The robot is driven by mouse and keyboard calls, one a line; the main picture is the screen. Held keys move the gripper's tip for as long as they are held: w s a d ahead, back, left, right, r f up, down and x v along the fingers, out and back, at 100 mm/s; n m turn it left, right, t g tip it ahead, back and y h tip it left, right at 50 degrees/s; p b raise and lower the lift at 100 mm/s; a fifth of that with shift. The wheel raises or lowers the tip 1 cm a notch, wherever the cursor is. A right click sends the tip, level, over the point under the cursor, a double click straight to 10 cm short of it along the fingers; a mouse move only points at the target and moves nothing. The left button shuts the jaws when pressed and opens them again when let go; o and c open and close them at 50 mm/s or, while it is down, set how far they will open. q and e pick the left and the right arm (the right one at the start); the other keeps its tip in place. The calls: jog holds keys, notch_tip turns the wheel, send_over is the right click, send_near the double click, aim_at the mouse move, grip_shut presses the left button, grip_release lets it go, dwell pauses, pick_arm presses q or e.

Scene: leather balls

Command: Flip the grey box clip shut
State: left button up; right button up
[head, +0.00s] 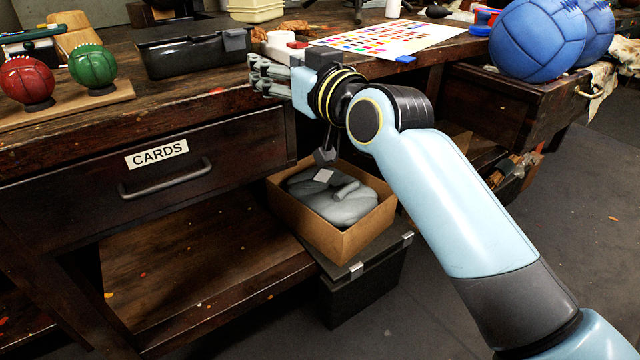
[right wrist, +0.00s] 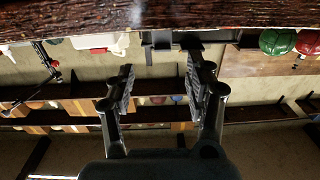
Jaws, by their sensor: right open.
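A dark grey open box (head: 190,55) stands on the desk near its front edge, at the upper left of the head view. A grey clip (head: 236,41) sits at its right end; I cannot tell how far it is flipped. My right gripper (head: 257,74) is open and empty, its fingers pointing left, just right of and in front of the box and apart from the clip. In the right wrist view the open fingers (right wrist: 162,68) show, with the dark box (right wrist: 215,36) beyond them. My left gripper is not in view.
Red (head: 27,80) and green (head: 93,67) leather balls stand on a board at left. A colour chart (head: 390,38) and blue balls (head: 538,38) are at right. Below my arm, a cardboard box (head: 330,236) rests on a dark lidded case (head: 362,290). The CARDS drawer (head: 90,185) is shut.

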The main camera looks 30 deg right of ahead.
jog(key=s+f+g, duration=0.1)
jog(key=s+f, duration=0.3)
jog(key=f, duration=0.4)
jog(key=s+d+f+g, duration=0.1)
jog(key=s+f+g, duration=0.1)
jog(key=s+f, duration=0.3)
notch_tip(320, 180, down, 4)
jog(key=shift+d+r+y, duration=0.1)
jog(key=shift+d+y, duration=0.1)
jog(key=shift+y, duration=0.2)
